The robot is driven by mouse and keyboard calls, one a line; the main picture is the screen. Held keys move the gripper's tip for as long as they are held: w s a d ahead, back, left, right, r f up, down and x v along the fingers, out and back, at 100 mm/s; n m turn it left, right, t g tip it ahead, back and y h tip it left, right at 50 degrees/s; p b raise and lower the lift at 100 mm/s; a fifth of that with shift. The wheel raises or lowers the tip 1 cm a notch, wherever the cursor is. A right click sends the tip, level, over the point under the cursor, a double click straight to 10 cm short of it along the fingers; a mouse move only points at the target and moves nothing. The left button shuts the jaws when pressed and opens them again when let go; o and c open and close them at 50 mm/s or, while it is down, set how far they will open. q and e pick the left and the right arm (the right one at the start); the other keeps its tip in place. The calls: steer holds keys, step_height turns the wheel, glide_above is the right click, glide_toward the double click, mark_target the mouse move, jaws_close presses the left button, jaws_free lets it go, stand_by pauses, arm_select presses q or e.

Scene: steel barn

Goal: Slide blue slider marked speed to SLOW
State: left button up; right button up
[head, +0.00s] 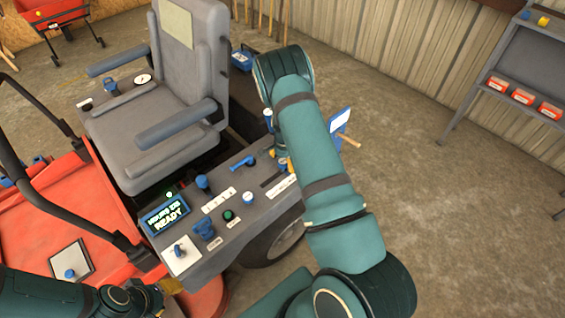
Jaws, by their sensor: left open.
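The grey control console (235,225) beside the seat carries several blue controls. A dark slot (274,179) with a white label strip (283,187) runs near its right end; the label is too small to read. My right arm covers the area by the slot's far end, so I cannot make out the speed slider's knob or its position. A blue handle (243,163) sits farther left on the console. My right gripper (282,150) is mostly hidden behind my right arm, by the console's right end. My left gripper (160,290) is open and empty at the lower left, near the red deck.
A grey seat (145,130) with blue-grey armrests stands behind the console. A lit display (166,214) reads READY. The red machine body (50,220) and a black rail fill the left. A shelf (510,80) with red boxes stands right; floor between is clear.

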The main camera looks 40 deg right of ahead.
steer(key=shift+a, duration=0.15)
step_height(320, 180, up, 12)
stand_by(0.7)
